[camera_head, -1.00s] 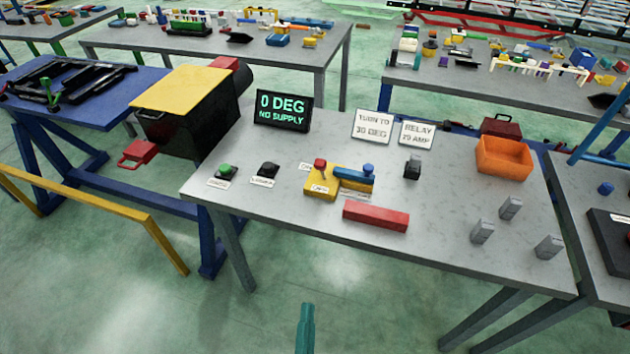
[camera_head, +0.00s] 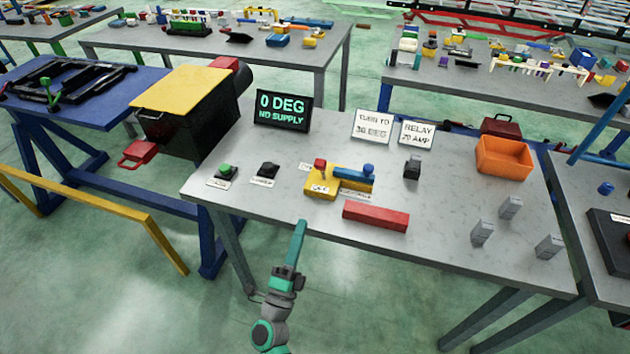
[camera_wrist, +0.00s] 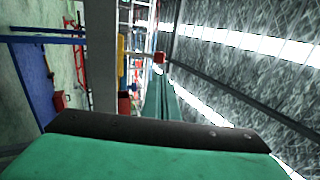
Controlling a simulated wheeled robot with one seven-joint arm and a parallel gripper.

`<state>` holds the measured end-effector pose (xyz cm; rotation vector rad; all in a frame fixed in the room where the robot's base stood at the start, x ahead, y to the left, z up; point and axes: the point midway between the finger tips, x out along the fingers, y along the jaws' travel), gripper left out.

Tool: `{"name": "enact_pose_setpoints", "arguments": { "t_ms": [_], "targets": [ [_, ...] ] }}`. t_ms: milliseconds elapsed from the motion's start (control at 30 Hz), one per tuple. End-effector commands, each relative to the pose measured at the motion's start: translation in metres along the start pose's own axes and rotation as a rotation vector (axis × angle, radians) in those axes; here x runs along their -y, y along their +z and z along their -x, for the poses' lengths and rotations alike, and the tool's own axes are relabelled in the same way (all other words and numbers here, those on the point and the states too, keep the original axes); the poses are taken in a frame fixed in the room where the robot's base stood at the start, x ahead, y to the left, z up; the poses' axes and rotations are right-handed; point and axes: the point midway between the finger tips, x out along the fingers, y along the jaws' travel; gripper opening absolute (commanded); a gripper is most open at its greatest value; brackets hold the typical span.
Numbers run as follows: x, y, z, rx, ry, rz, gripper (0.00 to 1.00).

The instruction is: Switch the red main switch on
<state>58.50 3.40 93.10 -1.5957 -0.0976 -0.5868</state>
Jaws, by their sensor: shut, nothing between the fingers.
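A small red knob (camera_head: 320,163) stands on a yellow block (camera_head: 317,184) in the middle of the grey table (camera_head: 240,169). The block has a small white label on its front, too small to read surely. A blue bar with a blue knob (camera_head: 356,176) lies beside the red knob on the right. My gripper (camera_head: 302,224) is shut and empty, its teal fingers pointing up toward the table's front edge. It is apart from the red knob. In the wrist view, the closed fingers (camera_wrist: 160,80) point toward a small red thing (camera_wrist: 159,57); I cannot tell which it is.
A red bar (camera_head: 376,216) lies right of my gripper. A black display (camera_head: 283,111) reads 0 DEG, NO SUPPLY. A green button (camera_head: 226,170) and a black switch (camera_head: 268,169) sit left. An orange bin (camera_head: 503,156) and several grey blocks (camera_head: 482,232) stand right.

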Motion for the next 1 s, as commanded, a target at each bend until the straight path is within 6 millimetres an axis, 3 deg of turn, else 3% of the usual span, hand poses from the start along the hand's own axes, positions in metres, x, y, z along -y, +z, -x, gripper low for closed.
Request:
{"name": "enact_pose_setpoints", "arguments": {
  "t_ms": [200, 367, 800, 1000],
  "targets": [
    [0.000, 0.000, -0.003, 0.000, -0.001, 0.002, 0.00],
    [0.001, 0.000, -0.020, -0.001, -0.004, 0.001, 0.00],
    [0.002, 0.000, -0.100, 0.000, -0.003, 0.002, 0.00],
    [0.001, 0.000, -0.127, 0.000, -0.002, 0.002, 0.00]
  ]
}}
